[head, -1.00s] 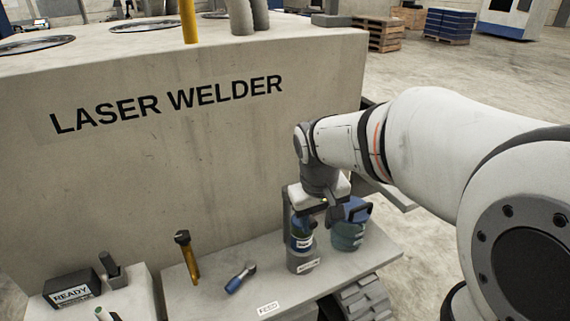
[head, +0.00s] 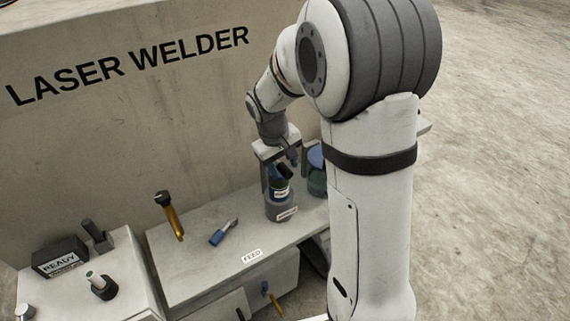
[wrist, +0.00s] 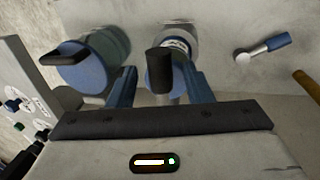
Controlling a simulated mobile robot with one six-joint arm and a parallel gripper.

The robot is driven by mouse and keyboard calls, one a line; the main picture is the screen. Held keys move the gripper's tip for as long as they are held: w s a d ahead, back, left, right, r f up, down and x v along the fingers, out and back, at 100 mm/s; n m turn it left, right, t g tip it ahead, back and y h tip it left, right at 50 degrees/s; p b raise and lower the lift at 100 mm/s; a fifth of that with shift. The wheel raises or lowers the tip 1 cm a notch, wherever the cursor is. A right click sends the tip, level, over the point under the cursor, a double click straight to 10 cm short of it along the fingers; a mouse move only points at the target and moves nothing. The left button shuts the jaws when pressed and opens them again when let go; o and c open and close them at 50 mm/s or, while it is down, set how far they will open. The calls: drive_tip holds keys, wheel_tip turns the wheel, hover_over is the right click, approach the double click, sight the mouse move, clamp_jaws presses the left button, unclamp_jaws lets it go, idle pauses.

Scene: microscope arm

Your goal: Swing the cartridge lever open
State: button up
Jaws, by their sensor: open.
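A blue bottle-shaped cartridge (head: 280,186) with a white label stands in a grey holder (head: 281,211) on the bench. In the wrist view its dark upright grip (wrist: 160,70) shows between my fingers. My gripper (head: 279,167) is open above and around the cartridge, with a finger on each side and a gap to the grip. A small blue-handled lever (head: 223,232) lies on the bench left of the cartridge; it also shows in the wrist view (wrist: 264,46). A yellow lever with a dark knob (head: 170,215) stands further left. I cannot read which one is the cartridge lever.
A second blue-topped canister (head: 317,170) is close right of the holder; in the wrist view it (wrist: 88,62) sits beside one finger. A FEED label (head: 252,255) is on the bench. A READY box (head: 60,258) stands left. The LASER WELDER wall (head: 130,120) rises behind.

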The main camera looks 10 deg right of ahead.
drive_tip(key=shift+f, duration=0.25)
drive_tip(key=shift+c, duration=0.3)
clamp_jaws()
drive_tip(key=shift+d, duration=0.1)
